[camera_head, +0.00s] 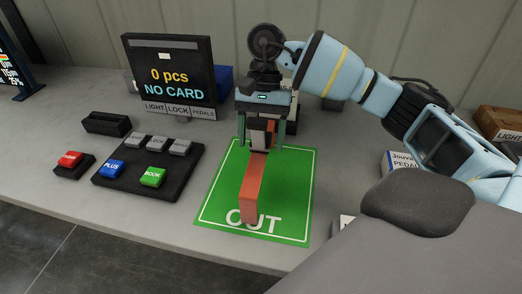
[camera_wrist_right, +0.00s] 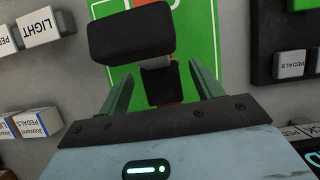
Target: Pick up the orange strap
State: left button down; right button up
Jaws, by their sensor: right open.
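The orange strap (camera_head: 252,190) lies lengthwise on the green OUT mat (camera_head: 215,205) on the grey table. Its near end rests by the letters OUT, and its far end runs up under my right gripper. My right gripper (camera_head: 262,146) points down over the strap's far end, with its green fingers apart on either side. In the right wrist view the two fingers (camera_wrist_right: 173,82) stand apart, with a black block between and in front of them. That block hides most of the strap there. I cannot tell whether the fingers touch the strap. My left gripper is not in view.
A black display (camera_head: 170,70) reading "0 pcs NO CARD" stands at the back left. A button pad (camera_head: 140,185) and a red button (camera_head: 70,159) sit left of the mat. A blue bin (camera_head: 225,80) is behind. Small labelled boxes (camera_head: 400,161) lie at the right.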

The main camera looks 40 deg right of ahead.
aim_at(259, 163)
jog(key=shift+x, duration=1.05)
jog(key=shift+s+a+f, duration=0.1)
jog(key=shift+a+f, duration=0.05)
jog(key=shift+f, duration=0.15)
jog(key=shift+c, duration=1.3)
jog(key=c, duration=0.9)
